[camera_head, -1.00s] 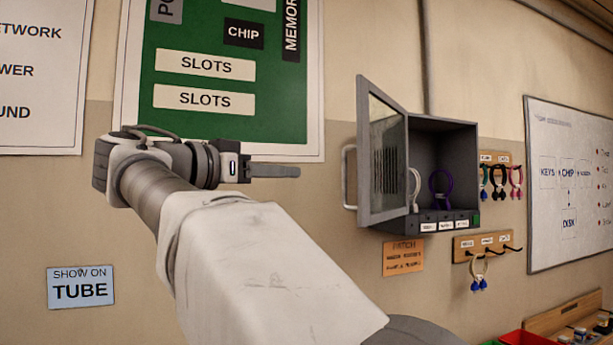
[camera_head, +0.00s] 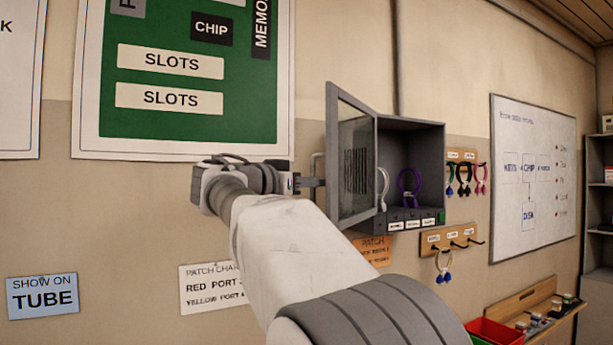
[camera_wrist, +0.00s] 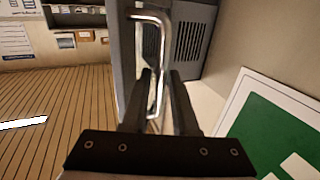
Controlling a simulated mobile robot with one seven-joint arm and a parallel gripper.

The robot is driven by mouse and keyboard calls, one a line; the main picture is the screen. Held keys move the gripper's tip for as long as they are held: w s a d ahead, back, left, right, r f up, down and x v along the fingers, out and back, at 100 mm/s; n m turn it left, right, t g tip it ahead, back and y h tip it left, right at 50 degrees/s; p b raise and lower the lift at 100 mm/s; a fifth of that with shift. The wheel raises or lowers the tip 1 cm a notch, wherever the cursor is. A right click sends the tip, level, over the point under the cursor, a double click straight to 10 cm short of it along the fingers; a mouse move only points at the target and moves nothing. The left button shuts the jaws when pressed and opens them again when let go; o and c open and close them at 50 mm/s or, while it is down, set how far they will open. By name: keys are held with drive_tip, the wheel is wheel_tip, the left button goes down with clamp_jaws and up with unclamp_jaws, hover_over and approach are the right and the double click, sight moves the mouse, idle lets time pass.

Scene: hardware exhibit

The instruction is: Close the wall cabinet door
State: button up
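The wall cabinet (camera_head: 425,140) is grey and open-fronted, mounted on the wall right of centre in the head view. Its door (camera_head: 334,150), a grey frame with a clear pane, stands swung open at the cabinet's left. The pale bar handle (camera_head: 317,160) is on the door's left face, partly hidden by my gripper (camera_head: 313,183). In the wrist view, the handle (camera_wrist: 160,50) runs down between the two dark fingers of my gripper (camera_wrist: 162,75). The fingers are apart with a gap around the bar; whether either touches it is unclear.
White and purple cable loops (camera_head: 408,185) hang inside the cabinet. Hook racks (camera_head: 462,170) with coloured loops and a whiteboard (camera_head: 533,180) are to the right. A green wall poster (camera_head: 190,120) is behind my arm at left. A red bin (camera_head: 495,332) stands low at right.

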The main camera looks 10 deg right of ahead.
drive_tip(key=shift+w+d, duration=0.15)
drive_tip(key=shift+d, duration=0.05)
clamp_jaws()
idle(1.4)
